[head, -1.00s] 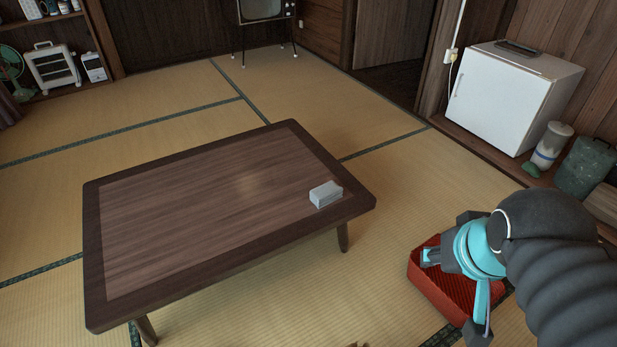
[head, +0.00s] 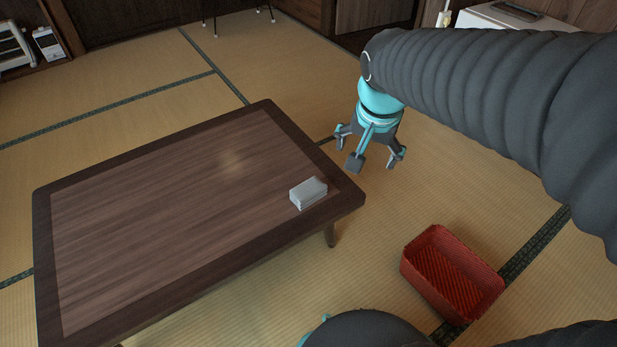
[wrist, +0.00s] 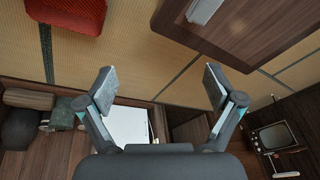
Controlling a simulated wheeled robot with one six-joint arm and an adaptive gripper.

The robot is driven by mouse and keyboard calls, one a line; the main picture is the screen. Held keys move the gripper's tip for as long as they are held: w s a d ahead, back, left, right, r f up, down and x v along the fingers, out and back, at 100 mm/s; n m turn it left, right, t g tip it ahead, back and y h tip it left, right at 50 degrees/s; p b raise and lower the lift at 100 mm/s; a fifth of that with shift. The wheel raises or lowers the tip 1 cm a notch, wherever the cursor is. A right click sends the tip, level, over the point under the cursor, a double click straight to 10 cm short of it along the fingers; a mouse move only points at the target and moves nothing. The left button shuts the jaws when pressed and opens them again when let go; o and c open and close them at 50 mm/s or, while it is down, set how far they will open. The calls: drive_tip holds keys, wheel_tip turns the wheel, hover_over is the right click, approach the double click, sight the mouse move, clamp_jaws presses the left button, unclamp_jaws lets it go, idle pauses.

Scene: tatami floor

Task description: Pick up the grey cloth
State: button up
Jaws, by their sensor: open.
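The grey cloth (head: 308,193) lies folded in a small block on the low wooden table (head: 150,225), near its right corner. Part of it also shows at the top of the wrist view (wrist: 203,11). My gripper (head: 375,160) is open and empty, raised beyond the table's right edge, to the right of the cloth and apart from it. In the wrist view both fingers (wrist: 160,88) are spread wide with nothing between them.
A red basket (head: 452,275) stands on the tatami to the right of the table. A white fridge (head: 515,18) is at the back right, partly hidden by my arm. A television (wrist: 273,137) shows in the wrist view. The tabletop is otherwise clear.

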drive_tip(key=w+a+f+m+g, duration=0.1)
drive_tip(key=w+a+f+m, duration=0.1)
drive_tip(key=w+a+f, duration=0.4)
drive_tip(key=m+g+h+b, duration=0.1)
drive_tip(key=m+b, duration=0.1)
drive_tip(key=m, duration=0.1)
approach(308, 187)
drive_tip(key=f, duration=0.7)
drive_tip(key=w+d+f+b, duration=0.1)
drive_tip(key=f, duration=0.2)
drive_tip(key=shift+f, duration=0.25)
drive_tip(key=c, duration=1.2)
drive_tip(key=shift+c, duration=0.2)
drive_tip(key=shift+r, duration=0.55)
drive_tip(key=r, duration=0.2)
drive_tip(key=d+r, duration=0.1)
drive_tip(key=shift+s+r+p, duration=0.25)
drive_tip(key=shift+r+p, duration=0.05)
drive_tip(key=shift+r, duration=0.1)
drive_tip(key=s+d+r, duration=0.5)
drive_tip(key=d+r, duration=0.1)
drive_tip(key=d, duration=0.3)
drive_tip(key=shift+s, duration=0.3)
